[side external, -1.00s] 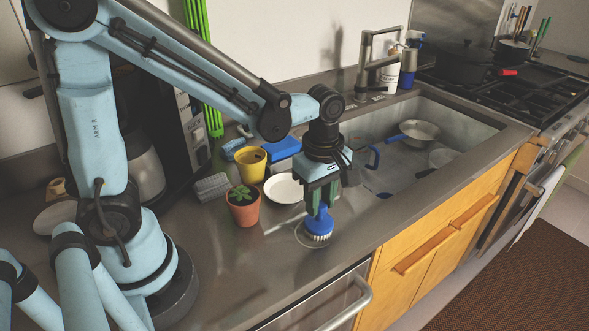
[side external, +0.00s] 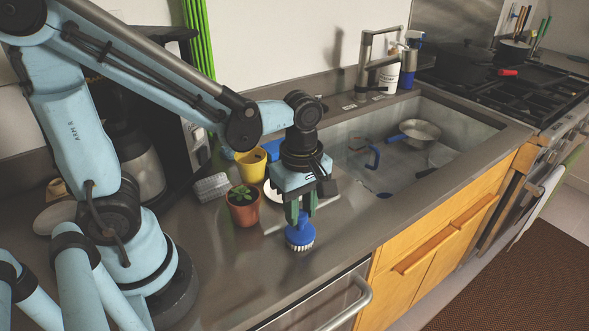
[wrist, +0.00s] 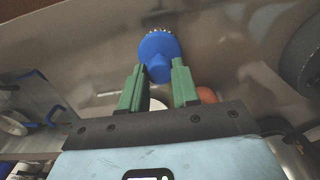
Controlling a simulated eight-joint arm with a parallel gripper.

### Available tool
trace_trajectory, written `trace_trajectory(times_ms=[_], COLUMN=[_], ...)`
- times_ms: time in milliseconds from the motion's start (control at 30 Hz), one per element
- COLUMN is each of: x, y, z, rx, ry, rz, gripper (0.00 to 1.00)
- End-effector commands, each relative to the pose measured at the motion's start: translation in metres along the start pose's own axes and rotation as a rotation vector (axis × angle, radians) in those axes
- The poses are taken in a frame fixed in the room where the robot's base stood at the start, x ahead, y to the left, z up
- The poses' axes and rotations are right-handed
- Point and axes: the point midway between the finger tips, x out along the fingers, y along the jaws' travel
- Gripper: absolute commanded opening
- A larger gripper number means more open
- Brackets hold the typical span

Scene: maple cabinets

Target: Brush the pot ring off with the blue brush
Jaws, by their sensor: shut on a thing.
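The blue brush (side external: 300,236) has a round blue head and handle with pale bristles underneath. It stands bristles down on the grey metal counter, near the front edge above the dishwasher. My gripper (side external: 300,212) is shut on its handle from above. The wrist view also shows the blue brush (wrist: 158,48) between the green fingers of my gripper (wrist: 158,76), with bristles at its far rim. I cannot make out a pot ring on the counter now; any mark under the brush is hidden.
A potted succulent (side external: 243,212) stands close left of my gripper, with a yellow cup (side external: 250,168) behind it. The sink (side external: 455,112) holding a pan (side external: 417,132) lies to the right.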

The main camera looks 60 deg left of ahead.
Motion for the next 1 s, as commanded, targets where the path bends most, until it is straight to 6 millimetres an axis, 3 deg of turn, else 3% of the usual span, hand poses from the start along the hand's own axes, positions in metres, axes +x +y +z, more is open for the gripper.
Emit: trace_trajectory(times_ms=[700, 1000], x=[-0.055, -0.060], y=[0.001, 0.001], z=[0.000, 0.000], rx=[0.000, 0.000], ry=[0.000, 0.000], rz=[0.001, 0.001], gripper=[0.00, 0.00])
